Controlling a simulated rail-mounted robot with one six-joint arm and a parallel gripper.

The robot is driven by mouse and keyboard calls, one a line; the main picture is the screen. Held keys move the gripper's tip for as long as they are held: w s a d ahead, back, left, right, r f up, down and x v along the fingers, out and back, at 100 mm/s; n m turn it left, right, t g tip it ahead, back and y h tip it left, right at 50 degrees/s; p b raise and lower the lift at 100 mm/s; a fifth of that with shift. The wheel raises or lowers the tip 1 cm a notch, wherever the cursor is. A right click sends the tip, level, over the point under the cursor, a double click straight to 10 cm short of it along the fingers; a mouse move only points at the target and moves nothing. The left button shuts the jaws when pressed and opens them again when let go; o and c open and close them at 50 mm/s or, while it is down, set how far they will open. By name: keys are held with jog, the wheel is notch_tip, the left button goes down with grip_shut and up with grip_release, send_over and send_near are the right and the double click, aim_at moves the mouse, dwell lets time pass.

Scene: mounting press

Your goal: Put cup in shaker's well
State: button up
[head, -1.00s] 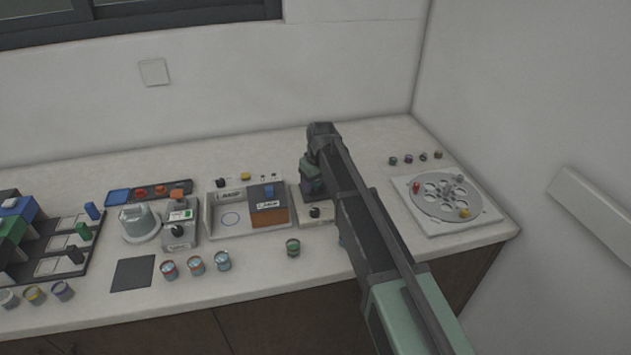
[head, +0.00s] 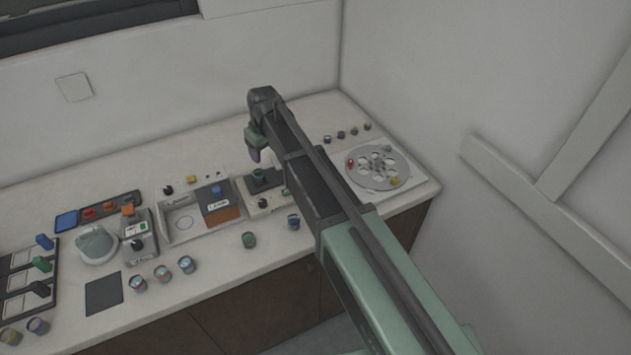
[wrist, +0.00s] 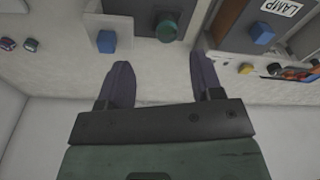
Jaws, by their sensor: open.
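The shaker (head: 263,203) is a pale box with a black knob and a dark platform, left of my arm. A green-topped cup (head: 259,174) stands on the dark platform, apparently in its well; how deep it sits I cannot tell. The same cup (wrist: 167,27) shows near the top of the wrist view, beyond the fingertips. My gripper (head: 254,155) is raised behind and above the shaker. In the wrist view its two dark fingers (wrist: 160,66) are spread, with only bare counter between them, apart from the cup.
A lamp box (head: 213,200) stands left of the shaker. A green cup (head: 249,241) and a blue cup (head: 293,222) stand in front, with several more cups (head: 162,273) further left. A round disc (head: 378,167) on a white plate lies right of my arm. A blue block (wrist: 107,42) shows in the wrist view.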

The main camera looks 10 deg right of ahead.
jog(key=s+d+m, duration=0.3)
jog(key=s+d, duration=0.6)
jog(key=s, duration=0.4)
jog(key=s+d+m+g+h, duration=0.1)
jog(key=s+d+m, duration=0.3)
jog(key=s+d, duration=0.5)
jog(key=s, duration=0.3)
jog(key=shift+s+d, duration=0.15)
jog(key=shift+s, duration=0.2)
